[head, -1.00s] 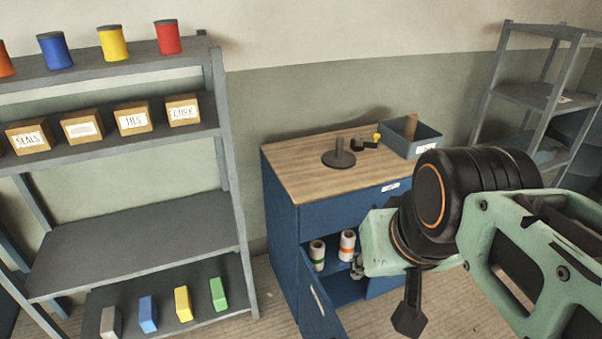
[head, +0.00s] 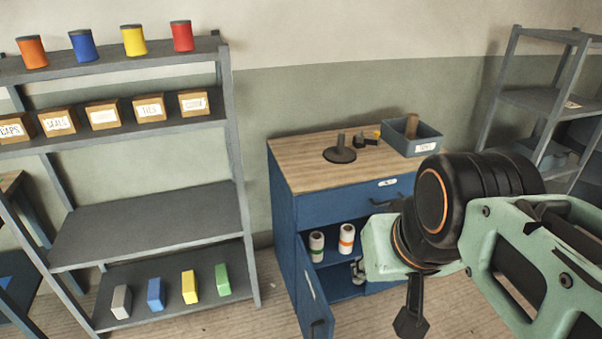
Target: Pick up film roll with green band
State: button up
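The film roll with the green band (head: 317,246) is white and stands upright inside the open lower part of the blue cabinet (head: 286,215). A similar white roll with an orange band (head: 346,240) stands just to its right. Both rolls are in the left part of the opening. My arm crosses the right side of the head view.
The cabinet door (head: 312,290) stands open toward me. A dark stand (head: 339,154) and a grey bin (head: 412,139) are on the wooden top. A grey shelf (head: 150,226) with boxes, cans and coloured blocks stands left. Floor (head: 262,300) is free between shelf and cabinet.

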aim_at(316, 238)
jog(key=i, duration=0.65)
jog(key=k, duration=0.15)
jog(key=k+j+u, duration=0.1)
jog(key=k+u, duration=0.4)
jog(key=u, duration=1.3)
jog(key=l+u, duration=0.15)
jog(key=l, duration=0.2)
jog(key=k+l+u, duration=0.2)
jog(key=k+l, duration=0.1)
jog(key=l, duration=0.45)
jog(key=k+l, duration=0.1)
jog(key=l, duration=0.5)
jog(key=k+l, duration=0.1)
jog(key=l, duration=0.45)
